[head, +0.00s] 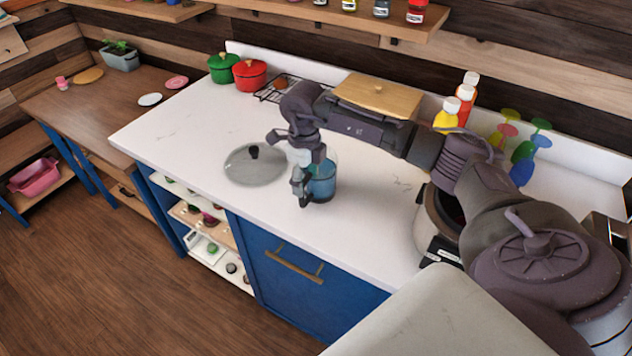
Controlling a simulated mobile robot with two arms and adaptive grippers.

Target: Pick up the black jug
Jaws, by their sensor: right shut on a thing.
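My right gripper (302,185) is over the white counter, near its front edge. It is shut against the near left side of a see-through vessel with a blue lower part (323,183). The vessel looks upright, and the gripper hides part of it. I cannot tell whether it has a handle or whether it is clear of the counter. No plainly black jug can be made out; the vessel in the grip looks blue. My left gripper is not in view.
A glass lid (256,168) lies just left of the vessel on the counter (190,130). Green (223,68) and red (250,75) pots stand at the back left. Bottles (467,100), colored glasses (523,160) and a cooker-like appliance (430,225) are at right.

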